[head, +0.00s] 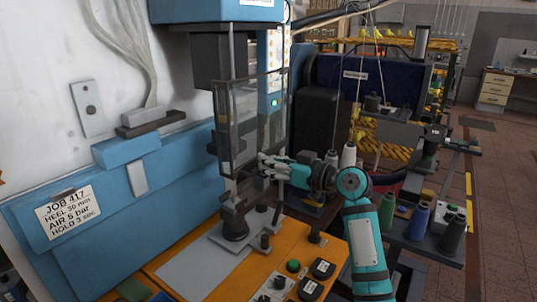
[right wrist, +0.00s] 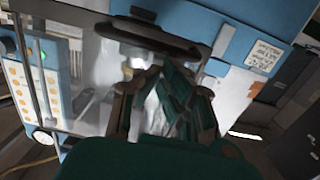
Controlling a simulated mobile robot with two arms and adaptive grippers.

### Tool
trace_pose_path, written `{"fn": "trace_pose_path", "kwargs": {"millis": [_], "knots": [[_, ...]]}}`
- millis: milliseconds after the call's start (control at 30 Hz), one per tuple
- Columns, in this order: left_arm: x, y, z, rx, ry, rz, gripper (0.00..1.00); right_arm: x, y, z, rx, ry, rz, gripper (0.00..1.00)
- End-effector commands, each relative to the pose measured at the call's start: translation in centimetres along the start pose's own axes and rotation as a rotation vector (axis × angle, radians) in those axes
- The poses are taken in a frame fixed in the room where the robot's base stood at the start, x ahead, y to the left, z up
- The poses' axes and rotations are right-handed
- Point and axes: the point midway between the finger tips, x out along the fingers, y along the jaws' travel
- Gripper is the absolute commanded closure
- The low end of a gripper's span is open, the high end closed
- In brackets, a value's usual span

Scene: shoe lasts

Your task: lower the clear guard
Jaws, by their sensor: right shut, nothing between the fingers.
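The clear guard (head: 248,112) is a see-through panel in a dark frame on the front of the blue press. Its lower edge hangs above the work post (head: 235,228), with a gap between them. My right gripper (head: 266,166) is shut and empty by the guard's lower edge; I cannot tell whether it touches. In the right wrist view, the shut fingers (right wrist: 165,100) point at the clear panel and a dark bar (right wrist: 148,38) crosses just beyond them. My left gripper is not in view.
A job sign (head: 68,212) is on the blue casing at left. Thread spools (head: 418,220) stand on a dark table at right.

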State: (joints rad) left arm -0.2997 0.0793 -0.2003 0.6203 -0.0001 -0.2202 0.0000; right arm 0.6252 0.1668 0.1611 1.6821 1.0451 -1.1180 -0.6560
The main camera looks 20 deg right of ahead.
Motion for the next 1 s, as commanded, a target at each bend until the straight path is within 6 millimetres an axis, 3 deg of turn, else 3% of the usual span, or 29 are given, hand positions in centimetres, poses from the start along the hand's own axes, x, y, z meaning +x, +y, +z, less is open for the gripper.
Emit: {"fn": "trace_pose_path", "kwargs": {"millis": [33,400,633,1000], "knots": [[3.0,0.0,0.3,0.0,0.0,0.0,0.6,0.2,0.0,3.4,0.001,-0.008,-0.001,1.0],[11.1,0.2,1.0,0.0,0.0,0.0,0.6,0.7,0.0,12.5,0.002,-0.007,-0.001,1.0],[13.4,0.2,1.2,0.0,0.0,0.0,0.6,0.9,0.0,15.1,0.001,-0.006,-0.001,1.0],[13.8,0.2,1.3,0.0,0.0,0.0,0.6,0.9,0.0,15.7,0.002,-0.007,-0.001,1.0]]}}
